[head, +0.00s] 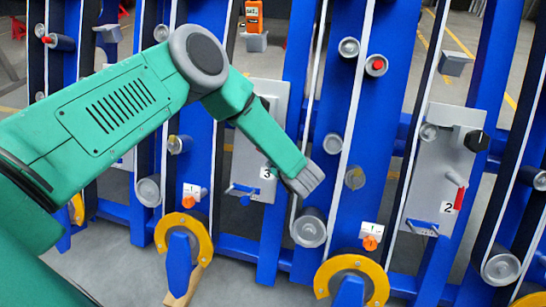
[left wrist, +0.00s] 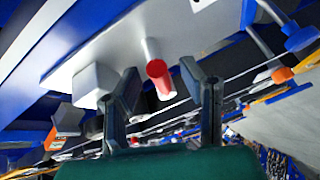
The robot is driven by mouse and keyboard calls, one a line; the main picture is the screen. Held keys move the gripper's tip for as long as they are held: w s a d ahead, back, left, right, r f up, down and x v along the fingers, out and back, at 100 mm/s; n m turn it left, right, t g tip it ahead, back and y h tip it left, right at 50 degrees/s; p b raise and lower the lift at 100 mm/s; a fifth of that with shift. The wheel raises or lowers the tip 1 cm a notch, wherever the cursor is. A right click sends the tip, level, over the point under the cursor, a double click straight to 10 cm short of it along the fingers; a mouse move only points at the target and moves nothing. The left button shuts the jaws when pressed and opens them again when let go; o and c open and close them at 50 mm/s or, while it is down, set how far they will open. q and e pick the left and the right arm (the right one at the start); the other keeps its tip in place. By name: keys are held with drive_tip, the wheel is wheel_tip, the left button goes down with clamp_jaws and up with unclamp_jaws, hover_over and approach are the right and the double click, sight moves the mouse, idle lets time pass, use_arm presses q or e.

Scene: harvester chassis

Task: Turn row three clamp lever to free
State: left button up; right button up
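The row three plate (head: 258,120) is a light grey upright panel marked 3, partly covered by my left forearm in the head view. A blue handle (head: 241,190) sticks out at its lower part. In the left wrist view, a clamp lever with a red grip (left wrist: 158,76) on a pale rod juts from a light grey panel (left wrist: 130,40). My left gripper (left wrist: 166,88) is open, with one dark finger on each side of the red grip. Whether either finger touches it I cannot tell. In the head view the row three lever is hidden behind my arm. My right gripper is not in view.
The row two plate (head: 433,160) has its own red lever (head: 459,194) and black knob (head: 476,141). Blue posts, rollers (head: 309,228) and yellow-rimmed wheels (head: 352,278) crowd around. A pale block (left wrist: 93,85) stands left of the gripper in the left wrist view.

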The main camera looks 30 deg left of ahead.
use_arm(q)
drive_tip(key=v, duration=1)
drive_tip(key=s+d+f+m+g+h+p, duration=0.1)
drive_tip(key=s+f+m+h+p, duration=0.1)
drive_tip(key=s+f+m+h, duration=0.4)
drive_tip(key=s+d+f+m+h+p, duration=0.1)
drive_tip(key=s+m+h+p, duration=0.15)
drive_tip(key=s+m, duration=0.65)
drive_tip(key=s+a+m+g+p, duration=0.1)
drive_tip(key=s+a+m+g, duration=0.1)
drive_tip(key=s, duration=0.8)
drive_tip(key=s+a+m+g+h+p, duration=0.1)
drive_tip(key=s+a+m+g, duration=0.2)
drive_tip(key=s, duration=0.7)
drive_tip(key=shift+s+a+r+m+g, duration=0.2)
drive_tip(key=shift+r+m+g, duration=0.35)
drive_tip(key=shift+g, duration=0.25)
drive_tip(key=shift+w+f, duration=0.1)
